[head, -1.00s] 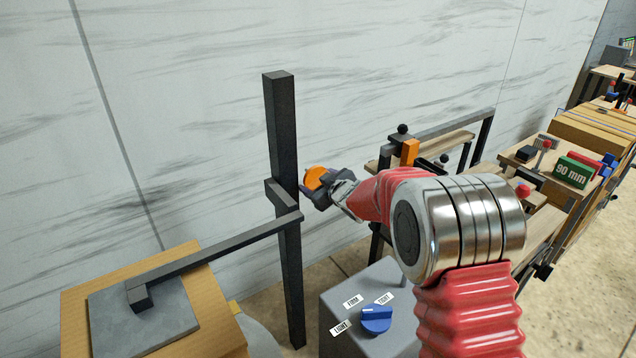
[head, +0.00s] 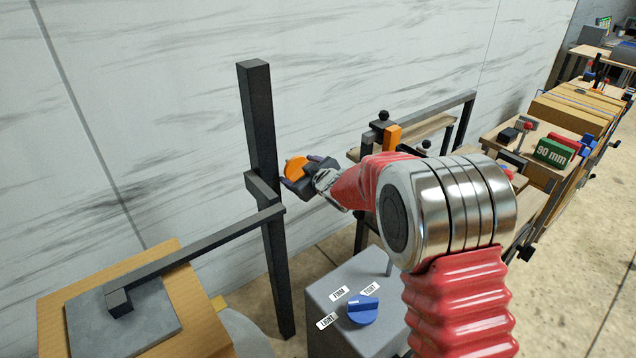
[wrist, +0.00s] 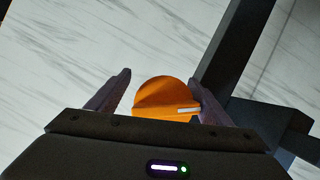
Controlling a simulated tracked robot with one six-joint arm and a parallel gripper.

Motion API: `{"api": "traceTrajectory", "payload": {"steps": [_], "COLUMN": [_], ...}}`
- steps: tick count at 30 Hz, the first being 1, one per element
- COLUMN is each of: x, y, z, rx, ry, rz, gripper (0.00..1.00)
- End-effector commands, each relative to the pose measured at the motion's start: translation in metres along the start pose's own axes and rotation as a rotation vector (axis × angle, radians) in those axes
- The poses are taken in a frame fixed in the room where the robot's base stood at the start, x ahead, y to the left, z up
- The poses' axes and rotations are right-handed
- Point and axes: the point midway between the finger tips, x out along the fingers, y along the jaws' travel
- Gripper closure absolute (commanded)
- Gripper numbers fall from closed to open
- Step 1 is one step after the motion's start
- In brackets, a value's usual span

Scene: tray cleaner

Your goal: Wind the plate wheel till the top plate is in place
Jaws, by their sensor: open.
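The plate wheel appears to be the orange round knob (head: 296,166), beside the dark upright post; in the wrist view the orange knob (wrist: 165,97) has a small white mark on its lower right. My gripper (wrist: 159,76) is open, with one finger on each side of the knob. The right finger looks close to it or touching; the left finger has a clear gap. The head view also shows my gripper (head: 296,174) at the knob. The grey top plate (head: 88,322) lies over a wooden box (head: 52,310), joined to the post by a dark arm (head: 200,245).
The dark post (head: 262,130) stands left of my gripper. A grey box with a blue dial (head: 362,311) marked LIGHT, FIRM and TIGHT stands below my arm. A rack with an orange block (head: 393,138) and tables stand to the right. A marble-patterned wall is behind.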

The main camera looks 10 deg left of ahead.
Motion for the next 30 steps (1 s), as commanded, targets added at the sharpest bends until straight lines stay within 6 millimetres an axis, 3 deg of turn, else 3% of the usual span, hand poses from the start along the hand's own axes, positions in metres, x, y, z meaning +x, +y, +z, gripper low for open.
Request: {"api": "traceTrajectory", "payload": {"steps": [11, 18, 24, 30], "x": [-0.036, -0.027, -0.045, -0.049], "y": [-0.006, 0.004, -0.001, 0.001], "z": [-0.005, 0.012, 0.005, 0.009], "rx": [-0.018, 0.002, -0.003, 0.001], "ry": [0.006, -0.012, -0.005, -0.01], "rz": [0.003, -0.003, 0.001, -0.001], "gripper": [0.22, 0.22, 0.22, 0.22]}}
